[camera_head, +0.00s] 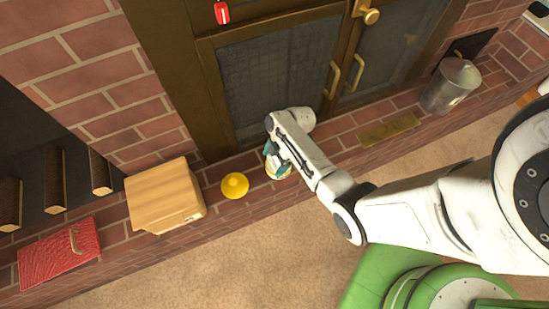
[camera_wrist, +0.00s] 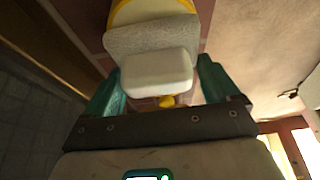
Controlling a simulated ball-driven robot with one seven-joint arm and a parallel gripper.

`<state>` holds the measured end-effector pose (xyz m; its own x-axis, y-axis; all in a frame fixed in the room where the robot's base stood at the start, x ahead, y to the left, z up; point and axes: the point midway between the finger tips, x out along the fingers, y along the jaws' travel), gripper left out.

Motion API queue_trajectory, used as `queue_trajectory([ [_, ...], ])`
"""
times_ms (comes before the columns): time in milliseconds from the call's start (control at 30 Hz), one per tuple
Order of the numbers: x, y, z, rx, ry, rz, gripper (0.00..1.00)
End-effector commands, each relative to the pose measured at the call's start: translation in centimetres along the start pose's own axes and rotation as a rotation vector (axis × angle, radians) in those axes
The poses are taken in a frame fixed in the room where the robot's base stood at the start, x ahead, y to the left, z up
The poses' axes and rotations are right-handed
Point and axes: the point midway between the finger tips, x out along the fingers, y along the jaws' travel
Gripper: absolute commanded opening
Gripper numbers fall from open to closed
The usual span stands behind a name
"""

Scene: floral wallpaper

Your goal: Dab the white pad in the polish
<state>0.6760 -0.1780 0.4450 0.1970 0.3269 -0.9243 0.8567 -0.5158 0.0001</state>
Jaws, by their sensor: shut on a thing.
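My gripper (camera_head: 275,158) reaches down over the brick ledge, with its green fingers shut on a white pad. In the wrist view the white pad (camera_wrist: 158,73) sits between the two fingers, a smooth block with a pale textured part (camera_wrist: 150,38) beyond it. A round tin with a yellow rim (camera_wrist: 150,9) lies just past the pad; it also shows under my gripper in the head view (camera_head: 284,174). I cannot tell whether the pad touches the polish, as the tin's inside is mostly hidden. A yellow knobbed lid (camera_head: 235,185) lies to the left.
A metal bucket (camera_head: 450,86) and a brass plate (camera_head: 389,130) are to the right. Brass-handled glass doors (camera_head: 280,78) rise behind the tin.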

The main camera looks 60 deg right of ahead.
Motion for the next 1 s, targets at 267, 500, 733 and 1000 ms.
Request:
queue_trajectory([
  [267,0.31,0.03,0.13,0.0,0.0,0.001,0.64],
  [500,0.55,0.03,0.23,0.0,0.0,0.001,0.64],
  [733,0.55,0.03,0.23,0.0,0.0,0.0,0.64],
  [1000,0.62,0.02,0.25,0.0,0.0,0.0,0.64],
])
